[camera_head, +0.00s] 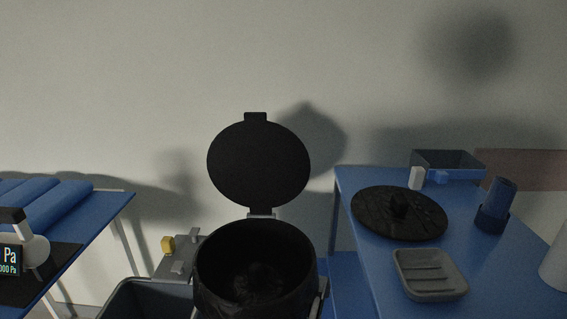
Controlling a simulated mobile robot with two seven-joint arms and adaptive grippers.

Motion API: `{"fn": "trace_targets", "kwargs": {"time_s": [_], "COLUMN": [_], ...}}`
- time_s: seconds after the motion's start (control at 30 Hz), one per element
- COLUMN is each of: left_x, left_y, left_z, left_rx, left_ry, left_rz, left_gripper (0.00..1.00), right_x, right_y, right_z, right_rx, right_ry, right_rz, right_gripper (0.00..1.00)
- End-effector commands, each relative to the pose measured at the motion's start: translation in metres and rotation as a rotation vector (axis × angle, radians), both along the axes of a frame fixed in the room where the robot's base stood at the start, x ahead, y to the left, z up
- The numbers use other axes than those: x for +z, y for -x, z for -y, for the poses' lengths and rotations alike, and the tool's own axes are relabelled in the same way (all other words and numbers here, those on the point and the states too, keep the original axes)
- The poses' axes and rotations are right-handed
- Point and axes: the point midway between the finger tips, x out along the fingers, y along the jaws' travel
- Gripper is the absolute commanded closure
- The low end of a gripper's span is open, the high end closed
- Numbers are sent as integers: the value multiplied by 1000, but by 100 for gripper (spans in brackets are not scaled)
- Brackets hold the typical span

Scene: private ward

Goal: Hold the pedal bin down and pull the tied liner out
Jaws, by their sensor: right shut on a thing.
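The black pedal bin (206,289) stands at the bottom middle, cut off by the frame's lower edge. Its round black lid (258,163) stands open and upright behind it. Dark liner material (262,284) shows inside the bin, with a small raised lump that looks like a knot; details are lost in the dark. A small grey part at the bin's right side looks like my right gripper (323,286), shut at the bin's edge; most of it is hidden or out of frame. My left gripper is not in view.
A blue table at right (360,190) holds a flat black disc with a knob (425,222), a grey ridged dish (430,274), a blue cylinder (497,199) and an open box (455,164). A blue table with a pressure display (9,261) stands left. A grey open container (150,301) sits beside the bin.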

Motion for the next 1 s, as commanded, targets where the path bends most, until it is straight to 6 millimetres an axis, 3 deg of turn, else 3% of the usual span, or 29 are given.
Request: {"fn": "trace_targets", "kwargs": {"time_s": [0.77,0.8,0.93,1.0], "left_x": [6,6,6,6], "left_y": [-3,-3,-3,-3], "left_z": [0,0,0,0], "left_rx": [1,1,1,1], "left_ry": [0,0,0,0], "left_rz": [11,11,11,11], "left_gripper": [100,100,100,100], "right_x": [1,1,1,1], "right_y": [1,1,1,1], "right_z": [-1,-1,-1,-1], "right_rx": [2,2,2,2], "right_ry": [-1,-1,-1,-1], "right_rz": [-5,-5,-4,-4], "right_gripper": [100,61,29,29]}}
